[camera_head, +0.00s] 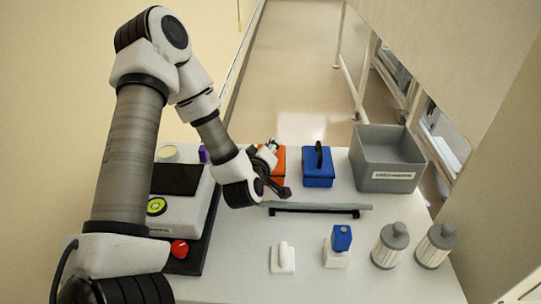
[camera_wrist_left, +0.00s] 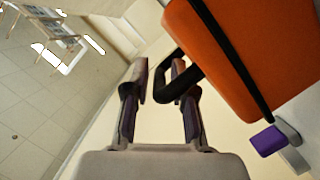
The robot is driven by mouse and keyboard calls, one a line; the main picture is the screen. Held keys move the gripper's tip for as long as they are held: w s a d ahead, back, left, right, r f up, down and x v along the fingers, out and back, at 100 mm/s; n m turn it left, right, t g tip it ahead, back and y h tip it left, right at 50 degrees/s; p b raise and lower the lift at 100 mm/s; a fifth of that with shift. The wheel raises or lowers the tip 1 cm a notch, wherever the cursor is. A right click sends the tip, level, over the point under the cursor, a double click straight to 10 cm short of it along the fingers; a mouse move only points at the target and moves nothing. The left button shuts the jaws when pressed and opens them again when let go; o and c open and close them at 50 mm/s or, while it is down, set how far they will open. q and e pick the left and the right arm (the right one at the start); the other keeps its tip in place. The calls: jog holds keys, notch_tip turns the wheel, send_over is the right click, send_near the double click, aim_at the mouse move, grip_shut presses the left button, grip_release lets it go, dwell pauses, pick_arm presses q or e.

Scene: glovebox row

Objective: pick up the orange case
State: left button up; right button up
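The orange case (camera_head: 279,161) stands at the back of the white table in the head view, partly hidden by my left gripper (camera_head: 273,172). In the left wrist view the orange case (camera_wrist_left: 250,50) fills the upper right, with a black band and a black loop handle (camera_wrist_left: 163,88). My left gripper (camera_wrist_left: 157,78) is open, its two fingers apart. The handle's outer bar reaches into the gap between them, closer to the right finger. No grip on it shows. My right gripper is not in view.
A blue case (camera_head: 318,178) stands just right of the orange one, then a grey bin (camera_head: 385,184). A grey bar (camera_head: 318,206) lies in front. A white device (camera_head: 180,215) is at left. Two white canisters (camera_head: 390,247) stand at front right. A purple item (camera_wrist_left: 268,140) is near the case.

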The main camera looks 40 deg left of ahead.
pick_arm(q)
grip_shut()
